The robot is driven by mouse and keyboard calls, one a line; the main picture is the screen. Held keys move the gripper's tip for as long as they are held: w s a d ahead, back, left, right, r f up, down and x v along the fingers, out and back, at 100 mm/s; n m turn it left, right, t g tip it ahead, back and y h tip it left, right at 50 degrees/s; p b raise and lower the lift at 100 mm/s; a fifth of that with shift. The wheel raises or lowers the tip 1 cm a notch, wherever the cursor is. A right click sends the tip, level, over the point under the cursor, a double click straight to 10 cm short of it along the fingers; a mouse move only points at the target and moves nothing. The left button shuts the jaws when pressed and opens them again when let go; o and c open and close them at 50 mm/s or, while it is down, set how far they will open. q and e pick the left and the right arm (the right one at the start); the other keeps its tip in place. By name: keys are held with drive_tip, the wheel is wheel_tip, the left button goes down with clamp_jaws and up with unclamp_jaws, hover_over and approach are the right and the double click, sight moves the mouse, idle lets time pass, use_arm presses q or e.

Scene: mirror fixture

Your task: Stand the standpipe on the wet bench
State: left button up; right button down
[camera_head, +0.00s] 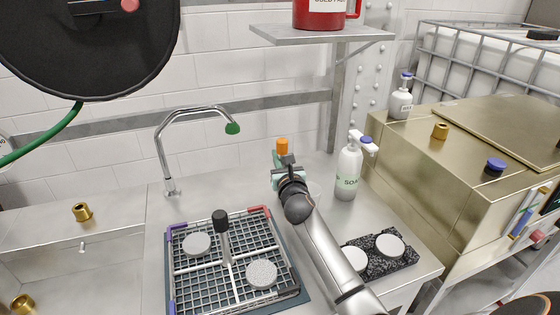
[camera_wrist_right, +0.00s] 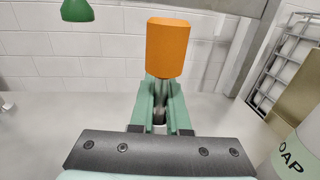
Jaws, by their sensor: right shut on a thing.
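The standpipe, which I take to be the piece with the orange cylindrical top (camera_head: 282,144), is at the back of the steel wet bench (camera_head: 218,193). My right gripper (camera_head: 281,162) is shut on it below the orange part. In the right wrist view the orange top (camera_wrist_right: 168,48) stands upright above the green fingers (camera_wrist_right: 158,100), with a narrow grey stem between them. The standpipe's lower end is hidden by the gripper, so I cannot tell whether it touches the bench. My left gripper is not in view.
A soap bottle (camera_head: 348,172) stands right of my right gripper. A curved tap (camera_head: 163,150) is at the left. A grid rack (camera_head: 187,270) with pale discs lies in front, and a black speckled tray (camera_head: 405,262) lies at the right. A steel shelf (camera_head: 285,37) overhangs behind.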

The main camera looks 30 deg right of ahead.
drive_tip(key=shift+f, duration=0.2)
drive_tip(key=c, duration=0.9)
unclamp_jaws()
drive_tip(key=p+v, duration=0.1)
drive_tip(key=v, duration=1.1)
drive_tip(key=shift+r, duration=0.15)
